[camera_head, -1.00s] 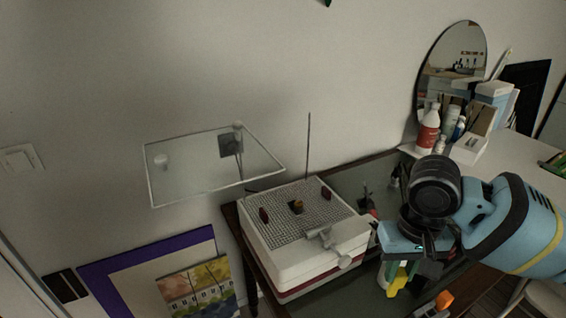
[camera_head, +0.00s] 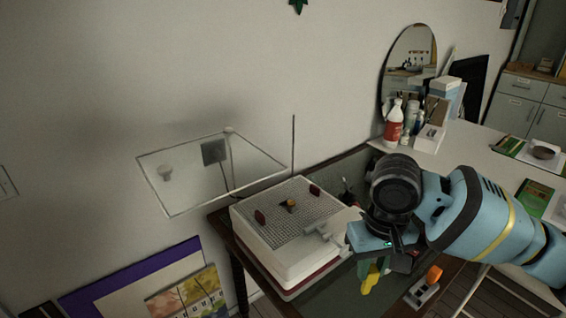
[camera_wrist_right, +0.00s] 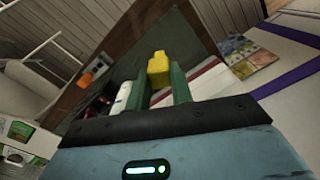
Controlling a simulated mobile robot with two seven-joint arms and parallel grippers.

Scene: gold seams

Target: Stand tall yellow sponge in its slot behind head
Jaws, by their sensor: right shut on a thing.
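The yellow sponge (camera_head: 371,282) is held in my right gripper (camera_head: 374,270). In the right wrist view the sponge (camera_wrist_right: 158,66) sits upright between the two green fingers of the gripper (camera_wrist_right: 160,82), its top clear of them. The gripper is beside the front right corner of the white grinder (camera_head: 258,244), apart from it in the head view. The grinder has a grey grid top with a small dark head (camera_head: 290,204) in its middle. I cannot make out a sponge slot behind the head. My left gripper is not in view.
A clear splash shield (camera_head: 212,172) stands behind the grinder's left side, with a thin upright rod (camera_head: 293,150) beside it. Small dark red pieces (camera_head: 260,217) lie on the grid. An orange-topped tool (camera_head: 428,284) lies right of the gripper. Bottles (camera_head: 394,122) and a mirror stand at the back.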

